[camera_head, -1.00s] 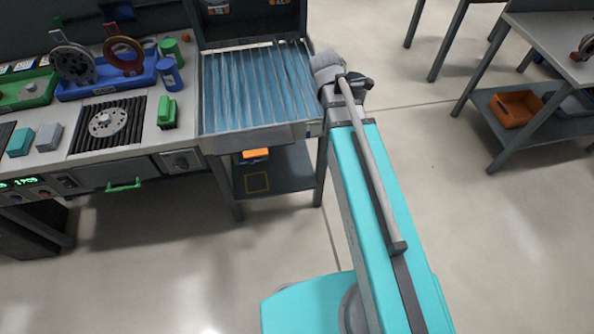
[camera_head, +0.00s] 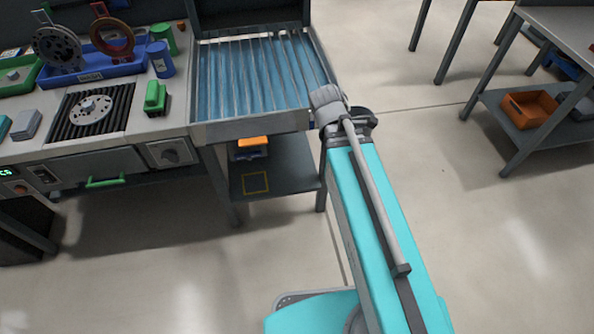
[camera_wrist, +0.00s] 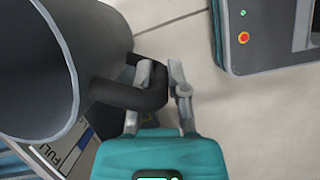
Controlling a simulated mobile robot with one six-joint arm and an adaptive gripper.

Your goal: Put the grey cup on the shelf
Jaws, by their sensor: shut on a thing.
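The grey cup (camera_wrist: 40,65) fills the left of the wrist view, tilted with its open rim toward the camera. Its dark handle (camera_wrist: 140,98) reaches to the right. My gripper (camera_wrist: 160,78) is shut on this handle, with a finger on either side of it. A low shelf (camera_head: 290,178) with a yellow square outline lies under the roller table.
The roller table (camera_head: 250,130) stands above the shelf, with a leg at each front corner. An orange item (camera_head: 253,142) is at the shelf's back. A workbench (camera_head: 110,157) is at left. At right, another bench holds an orange bin (camera_head: 530,109). The floor between is clear.

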